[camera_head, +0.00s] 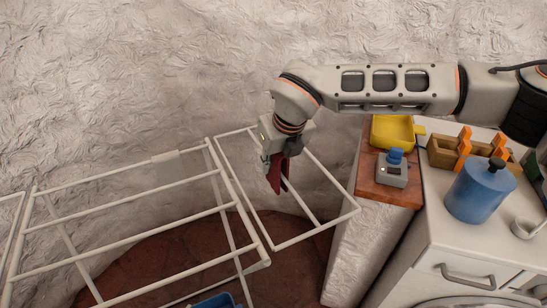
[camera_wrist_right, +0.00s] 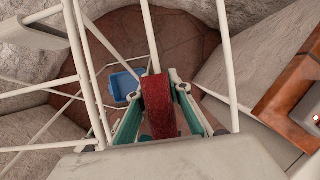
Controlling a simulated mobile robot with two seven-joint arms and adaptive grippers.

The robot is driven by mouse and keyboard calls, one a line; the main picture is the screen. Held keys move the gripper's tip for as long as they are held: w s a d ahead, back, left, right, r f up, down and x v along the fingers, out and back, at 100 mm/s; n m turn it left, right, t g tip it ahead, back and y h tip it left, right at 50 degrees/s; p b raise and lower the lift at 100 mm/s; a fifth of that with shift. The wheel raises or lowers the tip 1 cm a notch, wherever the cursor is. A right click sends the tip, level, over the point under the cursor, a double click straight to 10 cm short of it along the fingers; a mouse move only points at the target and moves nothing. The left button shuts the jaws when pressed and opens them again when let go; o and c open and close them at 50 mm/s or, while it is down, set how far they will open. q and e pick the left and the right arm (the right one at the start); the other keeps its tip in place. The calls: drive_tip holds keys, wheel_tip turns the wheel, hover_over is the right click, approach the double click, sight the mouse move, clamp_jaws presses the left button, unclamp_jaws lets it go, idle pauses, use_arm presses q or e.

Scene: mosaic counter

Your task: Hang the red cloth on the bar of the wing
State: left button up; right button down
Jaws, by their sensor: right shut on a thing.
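The red cloth (camera_head: 277,174) hangs from my right gripper (camera_head: 272,158) in the head view, over the wing (camera_head: 341,222) of the white drying rack. In the right wrist view the cloth (camera_wrist_right: 159,105) is between the two green-sided fingers of the gripper (camera_wrist_right: 161,85), which is shut on it. The wing's bar (camera_head: 299,199) passes close to the cloth; I cannot tell whether they touch. The upper part of the cloth is hidden by the gripper. My left gripper is in neither view.
The rack's main frame (camera_head: 135,225) stands at left. A blue basin (camera_wrist_right: 124,86) is on the floor below. At right, a counter holds a yellow tray (camera_head: 394,131), a grey device (camera_head: 391,172), a wooden rack (camera_head: 446,153) and a blue canister (camera_head: 478,193). A rough wall stands behind.

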drive_tip(key=shift+f+b, duration=0.6)
drive_tip(key=shift+f, duration=1.95)
drive_tip(key=c, duration=1.8)
unclamp_jaws()
